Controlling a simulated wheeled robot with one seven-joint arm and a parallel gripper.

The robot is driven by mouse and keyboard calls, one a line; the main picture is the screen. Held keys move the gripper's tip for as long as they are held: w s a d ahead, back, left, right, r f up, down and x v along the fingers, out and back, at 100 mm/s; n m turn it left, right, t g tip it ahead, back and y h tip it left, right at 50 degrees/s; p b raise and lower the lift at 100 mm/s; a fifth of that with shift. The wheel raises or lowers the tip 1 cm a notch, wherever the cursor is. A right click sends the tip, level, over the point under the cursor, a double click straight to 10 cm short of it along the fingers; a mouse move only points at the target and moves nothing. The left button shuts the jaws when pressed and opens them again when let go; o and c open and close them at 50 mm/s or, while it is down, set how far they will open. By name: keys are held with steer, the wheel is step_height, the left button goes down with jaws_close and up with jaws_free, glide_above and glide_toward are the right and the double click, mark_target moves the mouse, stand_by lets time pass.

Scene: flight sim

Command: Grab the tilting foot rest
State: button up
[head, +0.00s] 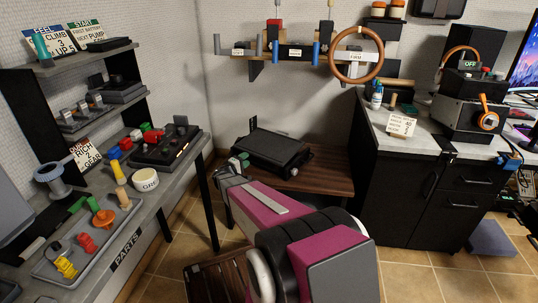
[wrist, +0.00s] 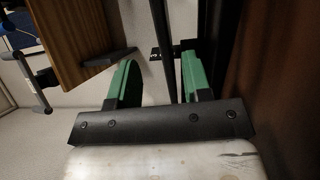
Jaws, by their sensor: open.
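The tilting foot rest appears to be the black flat device (head: 272,150) with a framed top plate, lying on a low brown wooden table in the head view. My gripper (head: 239,162) has green fingers and is at its left edge. In the wrist view my gripper (wrist: 158,78) is open. A thin black edge of the foot rest (wrist: 162,45) runs into the space between the fingers. A wider black part lies behind the right finger. Whether either finger touches it, I cannot tell. My arm covers the front of the table.
A grey parts bench (head: 150,200) with trays and coloured pieces stands on the left. A black cabinet (head: 415,200) with a light top stands on the right. A wall shelf (head: 300,52) with a wooden ring hangs above. The wooden table (head: 325,175) has free room right of the foot rest.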

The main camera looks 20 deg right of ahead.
mark_target(256, 150)
steer(key=x, duration=0.9)
steer(key=shift+w+f, duration=0.2)
steer(key=shift+f, duration=0.1)
jaws_close()
stand_by(0.9)
steer(key=shift+r, duration=0.15)
